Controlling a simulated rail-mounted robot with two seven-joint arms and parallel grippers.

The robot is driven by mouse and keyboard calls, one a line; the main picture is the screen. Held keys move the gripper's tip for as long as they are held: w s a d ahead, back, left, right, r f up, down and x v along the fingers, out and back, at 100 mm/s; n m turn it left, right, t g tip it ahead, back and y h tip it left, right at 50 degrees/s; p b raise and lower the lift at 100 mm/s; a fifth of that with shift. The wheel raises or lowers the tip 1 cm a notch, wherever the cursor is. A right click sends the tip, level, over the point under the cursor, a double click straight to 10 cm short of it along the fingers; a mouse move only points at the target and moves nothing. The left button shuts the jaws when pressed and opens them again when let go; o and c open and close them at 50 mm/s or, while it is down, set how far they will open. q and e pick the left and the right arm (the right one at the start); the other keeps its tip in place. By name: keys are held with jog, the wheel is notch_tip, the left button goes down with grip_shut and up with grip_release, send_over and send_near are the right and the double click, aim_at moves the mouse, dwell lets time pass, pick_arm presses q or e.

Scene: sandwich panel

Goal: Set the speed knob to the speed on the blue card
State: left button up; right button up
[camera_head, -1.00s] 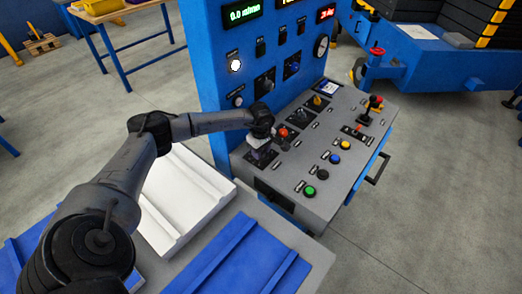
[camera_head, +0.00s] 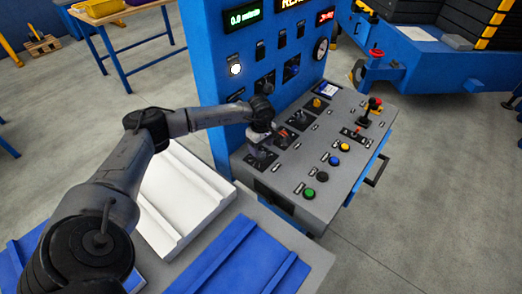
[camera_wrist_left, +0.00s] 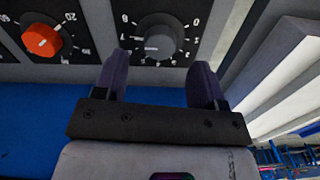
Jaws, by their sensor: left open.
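My left gripper (camera_head: 259,143) is low over the near left corner of the grey control panel. In the left wrist view its two dark fingers (camera_wrist_left: 160,80) are apart with nothing between them. A grey dial knob (camera_wrist_left: 158,42) with a numbered scale lies ahead of the gap, apart from the fingers. A red knob (camera_wrist_left: 43,40) with its own scale sits to its left; in the head view this red knob (camera_head: 284,134) is right of the gripper. I cannot read which is the speed knob.
A green display (camera_head: 243,16) is on the upright blue cabinet. White (camera_head: 178,195) and blue panels lie in front.

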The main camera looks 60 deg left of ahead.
aim_at(261, 154)
pick_arm(q)
notch_tip(261, 154, up, 10)
jog(key=p, duration=0.1)
jog(key=shift+p, duration=0.35)
dwell(0.5)
